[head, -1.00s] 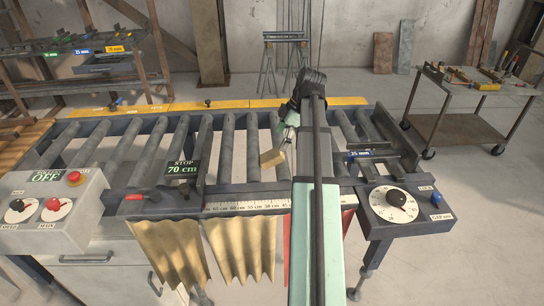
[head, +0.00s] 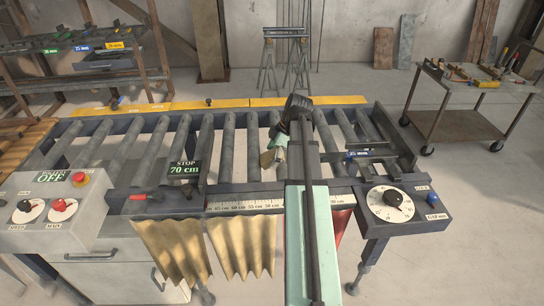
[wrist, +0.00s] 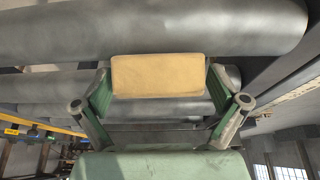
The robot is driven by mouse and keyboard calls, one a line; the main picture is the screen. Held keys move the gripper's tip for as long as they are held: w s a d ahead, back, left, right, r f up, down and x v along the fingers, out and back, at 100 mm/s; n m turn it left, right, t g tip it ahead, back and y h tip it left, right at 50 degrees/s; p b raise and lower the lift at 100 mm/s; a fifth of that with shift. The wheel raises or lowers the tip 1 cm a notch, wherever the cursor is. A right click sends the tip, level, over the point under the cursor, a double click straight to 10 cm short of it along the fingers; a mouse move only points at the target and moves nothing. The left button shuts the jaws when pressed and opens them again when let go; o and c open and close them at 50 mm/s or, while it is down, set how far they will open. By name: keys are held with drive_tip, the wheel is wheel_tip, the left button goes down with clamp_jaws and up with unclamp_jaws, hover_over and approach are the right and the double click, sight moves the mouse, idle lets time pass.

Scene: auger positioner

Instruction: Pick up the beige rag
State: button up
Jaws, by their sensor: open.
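Two beige rags hang side by side from the front rail of the roller table in the head view, a left one (head: 172,250) and a right one (head: 242,246). My gripper (head: 268,157) is over the rollers, behind and above the rags and apart from them. In the wrist view its two green fingers (wrist: 158,90) are spread, with a tan block (wrist: 158,76) between their tips. I cannot tell whether they press on it. Neither rag shows in the wrist view.
A red rag (head: 341,226) hangs partly hidden behind my arm. The control box (head: 60,205) stands left of the rags and the dial (head: 391,205) right. The stop (head: 183,170) rises above the front rail. A tool cart (head: 460,110) stands at the right.

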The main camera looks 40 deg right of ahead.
sight(272, 154)
drive_tip(key=c, duration=1.2)
drive_tip(key=shift+r, duration=0.15)
drive_tip(key=shift+r+b, duration=0.65)
drive_tip(key=shift+r, duration=9.25)
